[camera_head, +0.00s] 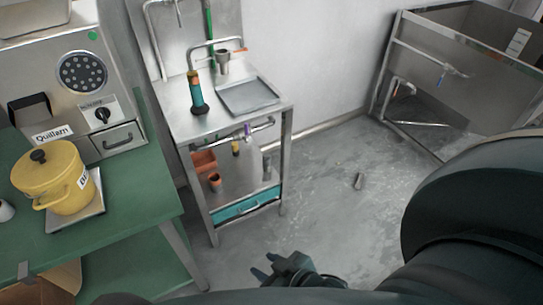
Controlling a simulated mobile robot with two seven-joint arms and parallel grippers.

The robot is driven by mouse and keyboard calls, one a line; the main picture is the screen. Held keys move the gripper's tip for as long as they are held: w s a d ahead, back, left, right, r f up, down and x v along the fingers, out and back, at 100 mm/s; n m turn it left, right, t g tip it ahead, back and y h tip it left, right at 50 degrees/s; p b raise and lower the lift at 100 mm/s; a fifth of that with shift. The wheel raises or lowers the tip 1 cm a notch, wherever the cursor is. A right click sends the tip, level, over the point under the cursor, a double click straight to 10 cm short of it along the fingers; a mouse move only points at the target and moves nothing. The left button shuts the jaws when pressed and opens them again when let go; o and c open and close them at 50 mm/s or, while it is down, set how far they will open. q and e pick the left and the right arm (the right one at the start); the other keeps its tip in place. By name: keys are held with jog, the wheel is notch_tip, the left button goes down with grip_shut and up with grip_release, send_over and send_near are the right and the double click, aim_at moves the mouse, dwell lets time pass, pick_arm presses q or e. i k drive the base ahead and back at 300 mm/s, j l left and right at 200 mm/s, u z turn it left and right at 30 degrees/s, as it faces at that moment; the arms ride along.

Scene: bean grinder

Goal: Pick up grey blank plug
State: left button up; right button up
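A small grey piece (358,181) lies on the floor right of the steel bench; it may be the grey blank plug, but it is too small to be sure. A small grey upright cylinder (267,166) stands at the right end of the bench's lower shelf and could also be it. My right gripper (262,264) is at the bottom middle, in front of the bench and apart from both grey pieces. Its dark fingers are spread with nothing between them. My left gripper is not in view.
The steel bench (284,102) holds a tray (247,96) and a dark cylindrical tool (196,92). A green table (132,192) with a yellow pot (55,180) and a grinder machine (75,75) is left. A steel frame (440,70) stands back right. The middle floor is mostly clear.

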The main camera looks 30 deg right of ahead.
aim_at(267, 166)
jog(key=i+l, duration=0.15)
jog(key=l, duration=0.25)
jog(key=i+l, duration=0.1)
jog(key=l, duration=0.3)
jog(key=i+l, duration=0.15)
jog(key=l, duration=0.2)
jog(key=i+l, duration=0.15)
jog(key=l, duration=0.25)
jog(key=i+l, duration=0.1)
jog(key=l, duration=0.3)
jog(key=i+l, duration=0.15)
jog(key=l, duration=0.25)
jog(key=i+l, duration=0.15)
jog(key=l, duration=0.2)
jog(key=i+l+u, duration=0.1)
jog(key=l, duration=0.3)
